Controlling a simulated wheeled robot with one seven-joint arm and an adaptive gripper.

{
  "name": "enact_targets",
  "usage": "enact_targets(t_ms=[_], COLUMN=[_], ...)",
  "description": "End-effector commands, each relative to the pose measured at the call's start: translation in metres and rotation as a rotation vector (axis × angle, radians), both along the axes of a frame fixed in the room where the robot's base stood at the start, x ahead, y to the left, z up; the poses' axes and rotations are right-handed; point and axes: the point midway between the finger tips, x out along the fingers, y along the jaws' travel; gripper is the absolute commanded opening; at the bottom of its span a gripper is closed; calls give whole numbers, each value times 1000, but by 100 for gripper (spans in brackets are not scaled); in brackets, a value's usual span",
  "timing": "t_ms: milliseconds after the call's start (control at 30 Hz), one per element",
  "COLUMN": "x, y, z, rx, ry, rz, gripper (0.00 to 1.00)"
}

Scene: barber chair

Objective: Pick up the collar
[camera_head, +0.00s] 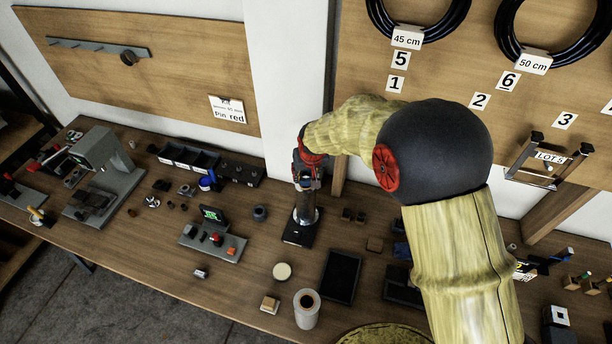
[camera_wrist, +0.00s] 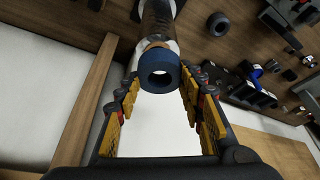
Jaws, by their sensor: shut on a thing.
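The collar (camera_wrist: 160,64) is a thick dark blue ring with a round hole, seen in the wrist view between my fingertips. My gripper (camera_wrist: 158,80) is shut on it, with one yellow-padded finger on each side. Behind the collar, a grey and dark post runs toward the table. In the head view my gripper (camera_head: 307,178) points down above this post (camera_head: 306,207), which stands upright on a dark square base (camera_head: 299,233). My gripper hides the collar there. I cannot tell whether the collar still touches the post.
A row of dark bins (camera_head: 188,158) lies left of the post. A small device with a green screen (camera_head: 212,214) stands front left.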

Motion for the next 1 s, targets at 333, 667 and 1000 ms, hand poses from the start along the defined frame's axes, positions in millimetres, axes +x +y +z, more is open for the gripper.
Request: enact_targets(t_ms=[333, 667, 1000], x=[-69, -113, -121], y=[4, 7, 7], z=[56, 76, 79], rx=[1, 1, 0], ry=[-4, -3, -2], rz=[2, 0, 0], gripper=[14, 14, 14])
